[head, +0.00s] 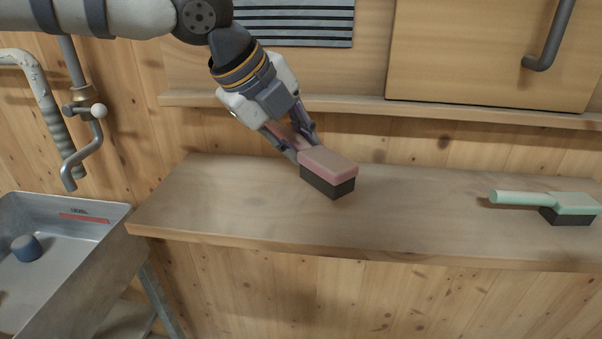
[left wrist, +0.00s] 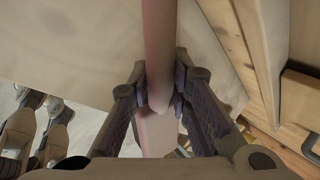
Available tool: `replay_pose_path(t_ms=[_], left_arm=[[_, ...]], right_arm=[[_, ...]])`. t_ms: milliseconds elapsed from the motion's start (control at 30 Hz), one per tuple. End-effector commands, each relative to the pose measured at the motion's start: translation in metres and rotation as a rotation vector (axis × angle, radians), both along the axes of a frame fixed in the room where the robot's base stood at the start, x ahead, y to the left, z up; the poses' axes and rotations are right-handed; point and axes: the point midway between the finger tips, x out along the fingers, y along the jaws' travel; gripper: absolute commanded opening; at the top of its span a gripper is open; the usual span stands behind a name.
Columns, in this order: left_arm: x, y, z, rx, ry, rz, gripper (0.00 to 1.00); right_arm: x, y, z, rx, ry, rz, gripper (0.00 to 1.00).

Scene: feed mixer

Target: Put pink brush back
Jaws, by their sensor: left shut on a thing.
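The pink brush (head: 328,164) has a pink block back and dark bristles facing down. In the head view it is over the left half of the wooden shelf (head: 240,210); I cannot tell whether the bristles touch the wood. My left gripper (head: 297,146) reaches down from the upper left and is shut on the brush's handle, which its fingers mostly hide. In the left wrist view the pink handle (left wrist: 160,45) runs between the fingers of my left gripper (left wrist: 163,85). My right gripper does not show in the head view.
A green brush (head: 560,206) lies at the shelf's right. A metal sink (head: 75,270) with a dark blue round object (head: 26,248) stands at the lower left, below a tap (head: 85,150). A narrow ledge (head: 400,108) runs along the wall. The shelf's middle right is clear.

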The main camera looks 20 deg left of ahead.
Motion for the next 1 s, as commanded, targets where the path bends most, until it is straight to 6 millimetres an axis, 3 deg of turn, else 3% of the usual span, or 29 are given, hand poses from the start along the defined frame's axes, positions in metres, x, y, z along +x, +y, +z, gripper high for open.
replay_pose_path(t_ms=[100, 267, 400, 800, 833, 1000], left_arm=[[0.016, 0.007, -0.022, -0.001, -0.001, 0.001, 0.00], [0.030, 0.013, -0.039, 0.000, -0.002, 0.000, 0.00], [0.032, 0.014, -0.065, 0.002, -0.003, -0.003, 0.00], [0.032, 0.014, -0.073, 0.000, -0.006, -0.002, 0.00], [0.032, 0.014, -0.073, 0.001, -0.005, -0.001, 0.25], [0.032, 0.014, -0.073, 0.001, -0.005, -0.001, 0.27]], right_arm=[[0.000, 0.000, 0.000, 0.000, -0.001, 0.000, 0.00], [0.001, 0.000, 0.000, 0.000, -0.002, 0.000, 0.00], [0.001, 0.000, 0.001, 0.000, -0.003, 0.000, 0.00], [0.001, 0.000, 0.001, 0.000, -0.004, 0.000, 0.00], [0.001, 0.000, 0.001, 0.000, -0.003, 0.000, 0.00], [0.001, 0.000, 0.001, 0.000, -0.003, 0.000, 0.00]])
